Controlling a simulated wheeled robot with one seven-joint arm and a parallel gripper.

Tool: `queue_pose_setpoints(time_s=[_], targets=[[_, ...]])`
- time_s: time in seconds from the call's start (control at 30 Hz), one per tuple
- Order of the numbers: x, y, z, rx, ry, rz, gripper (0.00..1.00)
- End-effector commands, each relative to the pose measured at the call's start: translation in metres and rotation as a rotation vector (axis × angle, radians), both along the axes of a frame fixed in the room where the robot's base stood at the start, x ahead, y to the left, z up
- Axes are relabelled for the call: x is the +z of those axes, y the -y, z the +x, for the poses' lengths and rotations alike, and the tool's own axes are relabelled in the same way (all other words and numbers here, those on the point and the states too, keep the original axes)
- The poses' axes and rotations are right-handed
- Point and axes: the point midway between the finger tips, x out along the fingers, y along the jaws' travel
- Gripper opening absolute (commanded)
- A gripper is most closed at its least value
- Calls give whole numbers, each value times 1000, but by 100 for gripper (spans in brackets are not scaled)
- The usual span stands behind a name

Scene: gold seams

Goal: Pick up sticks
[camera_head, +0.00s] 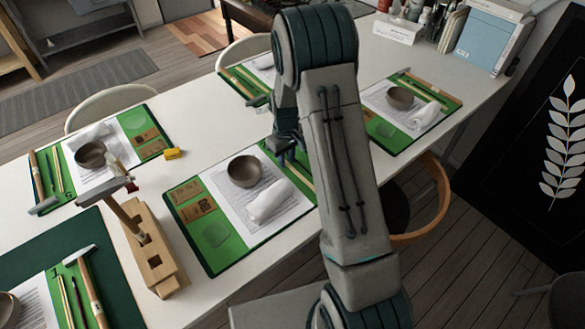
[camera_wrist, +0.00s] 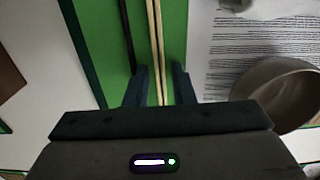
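A pair of thin pale wooden sticks (camera_wrist: 156,45) lies side by side on the green mat (camera_wrist: 180,25) in the wrist view. My gripper (camera_wrist: 160,85) is open over them. One finger is on each side of the sticks, with a visible gap on both sides. A black rod (camera_wrist: 127,35) lies just left of the pair, close to the left finger. In the head view my gripper (camera_head: 285,150) is over the right part of the middle mat (camera_head: 207,262), and my arm hides much of that area. The lower ends of the sticks are hidden by my gripper body.
A brown bowl (camera_head: 244,171) and white cloth (camera_head: 268,200) rest on the middle mat's paper; the bowl (camera_wrist: 282,88) is right of my gripper in the wrist view. A wooden tool block (camera_head: 155,260) holding hammers stands left. Other laid mats surround it.

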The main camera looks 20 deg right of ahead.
Motion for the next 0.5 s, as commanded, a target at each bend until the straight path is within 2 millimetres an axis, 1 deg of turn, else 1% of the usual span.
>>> queue_pose_setpoints(time_s=[0.03,0.1,0.5], targets=[[0,0,0,0,0,0,17],[0,0,0,0,0,0,0],[3,0,0,0,1,0,0]])
